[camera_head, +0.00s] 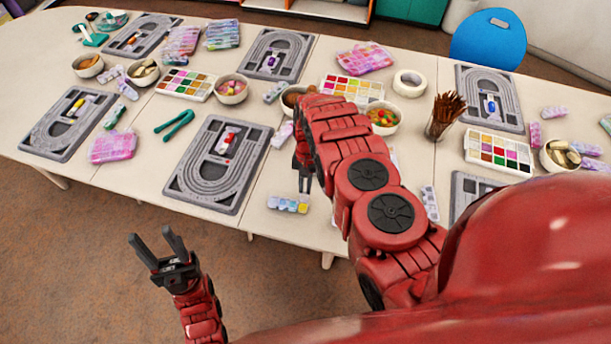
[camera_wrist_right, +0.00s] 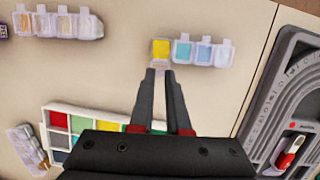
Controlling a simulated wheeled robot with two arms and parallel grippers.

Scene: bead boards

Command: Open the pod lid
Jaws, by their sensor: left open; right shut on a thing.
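A small pod strip (camera_head: 285,204) with colored compartments lies near the front edge of the table, right of the middle bead board. It also shows in the right wrist view (camera_wrist_right: 204,53), with a yellow compartment at its left end and blue ones beside it. My right gripper (camera_head: 304,188) reaches down to the yellow end. In the right wrist view its fingertips (camera_wrist_right: 159,73) are close together on a pale flap, the pod lid (camera_wrist_right: 159,69), at the near edge of the yellow compartment. My left gripper (camera_head: 154,246) is open and empty, in front of the table above the floor.
A grey bead board (camera_head: 250,178) lies left of the pod strip. A white paint-style palette (camera_wrist_right: 47,128) and other pod strips (camera_wrist_right: 62,24) lie nearby. Bowls (camera_head: 231,89) and a cup of brown sticks (camera_head: 445,115) stand farther back. Bare table surrounds the pod strip.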

